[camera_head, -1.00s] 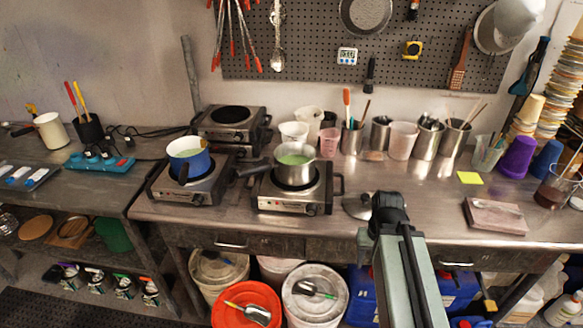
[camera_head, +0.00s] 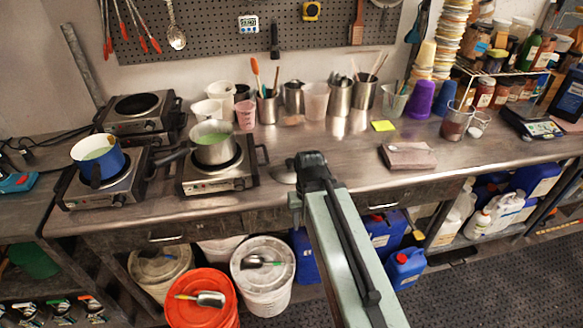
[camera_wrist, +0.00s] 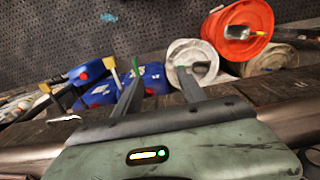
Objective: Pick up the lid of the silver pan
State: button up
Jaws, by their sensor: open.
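The silver pan (camera_head: 213,151) stands on the right-hand hot plate, with green liquid in it and its dark handle pointing left. A metal lid (camera_head: 283,174) lies on the steel worktop to the right of that hot plate, partly hidden behind the end of my arm. My gripper (camera_wrist: 165,70) is open and empty, its two dark fingers apart in the wrist view. In the head view my arm's end is over the worktop's front part, just right of the lid; the fingers cannot be made out there. The lid is not clearly visible in the wrist view.
A blue pan (camera_head: 97,160) sits on another hot plate (camera_head: 105,188) at left. A brown block (camera_head: 407,156) lies right of my arm. Cups and utensil pots line the back. Buckets, including a red one (camera_head: 200,297), stand below the worktop. Some bare worktop lies around the lid.

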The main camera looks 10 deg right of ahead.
aim_at(282, 169)
jog(key=u, duration=3.75)
jog(key=k, duration=2)
jog(key=z, duration=0.45)
jog(key=i, duration=0.5)
jog(key=u, duration=0.15)
